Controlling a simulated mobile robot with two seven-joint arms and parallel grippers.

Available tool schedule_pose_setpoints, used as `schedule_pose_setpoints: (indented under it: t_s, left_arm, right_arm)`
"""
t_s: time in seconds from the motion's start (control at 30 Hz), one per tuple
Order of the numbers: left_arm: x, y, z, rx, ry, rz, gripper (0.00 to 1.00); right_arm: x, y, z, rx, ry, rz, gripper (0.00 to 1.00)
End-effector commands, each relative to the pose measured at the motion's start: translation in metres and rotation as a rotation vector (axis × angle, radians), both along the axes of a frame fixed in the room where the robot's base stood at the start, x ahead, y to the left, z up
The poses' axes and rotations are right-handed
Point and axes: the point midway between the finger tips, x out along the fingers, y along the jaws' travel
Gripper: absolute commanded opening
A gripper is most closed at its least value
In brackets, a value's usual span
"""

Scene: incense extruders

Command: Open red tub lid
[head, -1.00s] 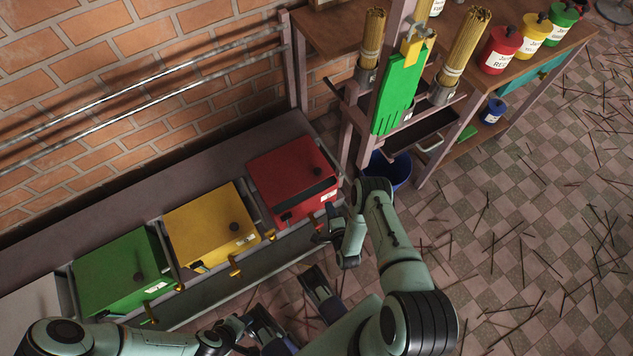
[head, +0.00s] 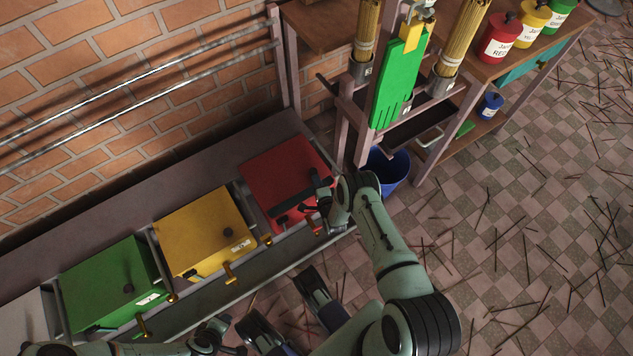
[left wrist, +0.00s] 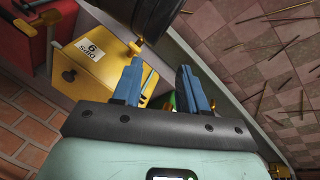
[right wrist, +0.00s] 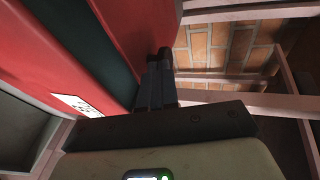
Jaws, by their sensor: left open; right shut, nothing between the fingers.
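The red tub (head: 275,178) is at the right end of a row of tubs along the wall. Its flat red lid carries a dark knob and a dark strip across its front part. My right gripper (head: 320,190) is over the lid's right side, close to the knob. In the right wrist view, its shut, empty fingers (right wrist: 156,90) reach up to the dark knob (right wrist: 164,57); contact cannot be told. My left gripper (left wrist: 162,82) is open and empty, near the front of the yellow tub (left wrist: 90,68).
The yellow tub (head: 200,222) and green tub (head: 105,283) stand left of the red one, with brass handles in front. Sticks litter the floor.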

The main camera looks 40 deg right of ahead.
Motion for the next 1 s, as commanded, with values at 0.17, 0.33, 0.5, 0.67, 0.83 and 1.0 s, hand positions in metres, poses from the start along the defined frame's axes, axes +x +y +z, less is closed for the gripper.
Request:
schedule_pose_setpoints:
  t_s: [0.17,0.33,0.5,0.67,0.83,1.0]
  left_arm:
    - [0.0,0.0,0.0,0.0,0.0,0.0,0.43]
    - [-0.006,0.003,-0.015,0.002,0.025,0.003,0.43]
    - [-0.034,0.012,-0.055,0.008,0.127,0.017,0.43]
    - [-0.073,0.018,-0.083,0.001,0.256,0.028,0.43]
    - [-0.106,0.022,-0.097,-0.007,0.364,0.038,0.43]
    - [-0.114,0.023,-0.099,-0.008,0.392,0.04,0.43]
  right_arm:
    - [0.0,0.0,0.0,0.0,0.0,0.0,0.0]
    - [0.013,-0.002,-0.003,-0.002,-0.001,-0.001,0.0]
    - [0.05,-0.006,-0.006,0.0,-0.002,-0.002,0.0]
    - [0.079,-0.009,-0.005,0.0,-0.002,-0.002,0.0]
    - [0.116,-0.012,-0.002,-0.001,-0.004,0.0,0.0]
    - [0.132,-0.014,0.0,0.001,0.0,0.0,0.0]
